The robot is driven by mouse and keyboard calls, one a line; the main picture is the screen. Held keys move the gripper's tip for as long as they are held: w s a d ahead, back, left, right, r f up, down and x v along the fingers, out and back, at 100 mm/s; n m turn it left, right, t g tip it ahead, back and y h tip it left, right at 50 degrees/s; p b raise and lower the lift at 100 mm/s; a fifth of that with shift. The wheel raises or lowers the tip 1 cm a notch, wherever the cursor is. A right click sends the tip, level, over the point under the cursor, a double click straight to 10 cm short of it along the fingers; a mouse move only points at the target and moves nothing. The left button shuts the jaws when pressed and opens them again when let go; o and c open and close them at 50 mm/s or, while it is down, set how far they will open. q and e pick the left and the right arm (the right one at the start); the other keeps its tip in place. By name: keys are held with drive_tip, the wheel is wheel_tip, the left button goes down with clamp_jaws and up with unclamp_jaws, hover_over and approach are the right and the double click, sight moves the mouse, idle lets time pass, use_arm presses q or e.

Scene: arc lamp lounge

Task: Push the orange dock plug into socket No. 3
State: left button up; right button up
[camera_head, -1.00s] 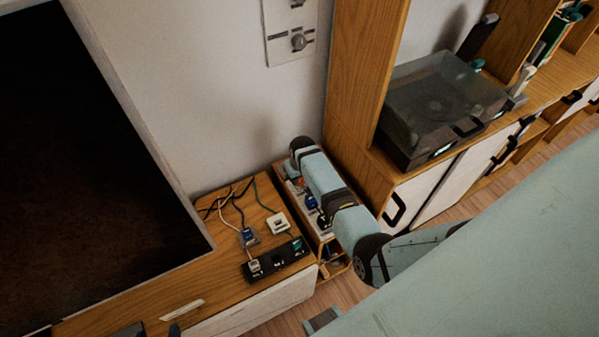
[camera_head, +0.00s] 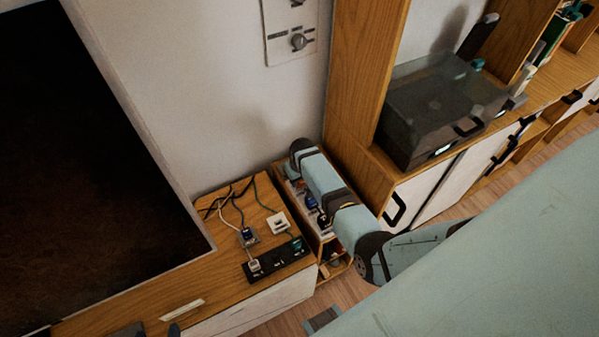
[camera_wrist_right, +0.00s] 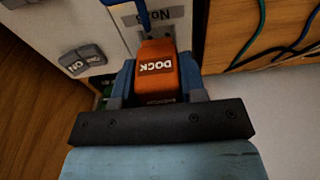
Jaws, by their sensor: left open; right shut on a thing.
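The orange dock plug (camera_wrist_right: 165,72), marked DOCK, is between the two blue fingers of my right gripper (camera_wrist_right: 157,88), which is shut on it. The plug's far end meets or overlaps a pale panel (camera_wrist_right: 120,45); I cannot tell whether it is in a socket. A grey label plate (camera_wrist_right: 155,14) starting "No" shows just beyond it, its number hard to read. In the head view, my right arm covers most of this spot, with a bit of orange (camera_head: 299,183) showing. My left gripper (camera_head: 152,331) is open at the bottom edge, mostly out of frame.
A blue cable (camera_wrist_right: 141,15) runs close beside the plug. A grey ON switch (camera_wrist_right: 82,60) is on the panel. In the head view, a black socket strip (camera_head: 278,262) with plugs and loose cables lies on the wooden bench. A large dark screen (camera_head: 80,160) stands at left.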

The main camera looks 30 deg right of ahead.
drive_tip(key=shift+f+b, duration=0.55)
drive_tip(key=shift+f, duration=0.55)
drive_tip(key=o, duration=1.1)
drive_tip(key=r, duration=0.4)
drive_tip(key=s+r+p, duration=0.1)
drive_tip(key=r, duration=0.4)
drive_tip(key=r+p, duration=0.1)
drive_tip(key=r, duration=0.4)
drive_tip(key=shift+s, duration=0.35)
drive_tip(key=shift+s+f, duration=0.1)
